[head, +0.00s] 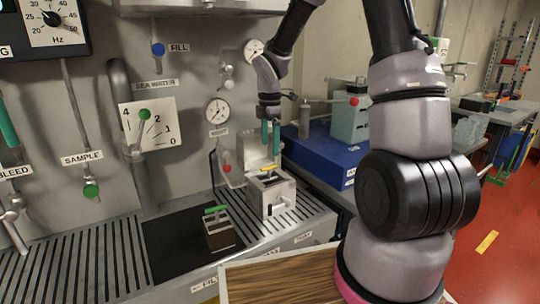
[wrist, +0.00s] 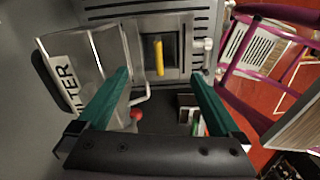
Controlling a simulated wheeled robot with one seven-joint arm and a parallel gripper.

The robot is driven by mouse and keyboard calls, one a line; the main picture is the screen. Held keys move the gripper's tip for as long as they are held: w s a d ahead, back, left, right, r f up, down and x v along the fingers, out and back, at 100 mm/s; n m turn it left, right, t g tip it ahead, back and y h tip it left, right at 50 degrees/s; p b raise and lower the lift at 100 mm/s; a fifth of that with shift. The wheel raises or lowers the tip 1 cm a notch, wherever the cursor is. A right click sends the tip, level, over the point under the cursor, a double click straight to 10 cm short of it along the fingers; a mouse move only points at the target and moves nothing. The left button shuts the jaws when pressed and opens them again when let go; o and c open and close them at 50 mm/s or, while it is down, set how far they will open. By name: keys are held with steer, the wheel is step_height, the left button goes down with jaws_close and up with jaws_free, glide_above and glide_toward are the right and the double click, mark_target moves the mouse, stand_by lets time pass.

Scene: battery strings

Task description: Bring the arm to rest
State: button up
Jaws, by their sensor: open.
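My gripper (head: 271,153) hangs pointing down near the back panel, its two teal fingers apart. In the wrist view my gripper (wrist: 160,74) shows both fingers spread with nothing held between them. The yellow bar (wrist: 159,56) shows between and beyond the fingertips in the wrist view. The fingers look apart from the box, though the exact gap is hard to tell. My arm's thick grey and black links cover much of the right of the head view.
A small brown block with a green handle (head: 220,235) stands on a black mat (head: 165,240) on the slotted bench. The panel behind carries a gauge (head: 217,111), valves and labels. A blue case (head: 318,150) lies to the right. Red floor (head: 505,240) is open farther right.

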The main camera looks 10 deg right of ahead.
steer(key=shift+r, duration=0.4)
steer(key=shift+r, duration=0.15)
steer(key=s+d+r+m+t, duration=0.2)
steer(key=s+r+m, duration=0.25)
steer(key=r, duration=0.25)
steer(key=s+d+r+m+t, duration=0.1)
steer(key=s+d+r+m, duration=0.1)
steer(key=s+r+m, duration=0.35)
steer(key=s+d+r+m+t+y, duration=0.1)
steer(key=s+r+m+t, duration=0.3)
steer(key=s+r+m, duration=0.6)
steer(key=s+m+y, duration=0.1)
steer(key=s+m, duration=0.1)
steer(key=m, duration=0.1)
steer(key=shift+s+d+r+m, duration=0.2)
steer(key=shift+d+r+m, duration=0.1)
steer(key=shift+d+m, duration=0.1)
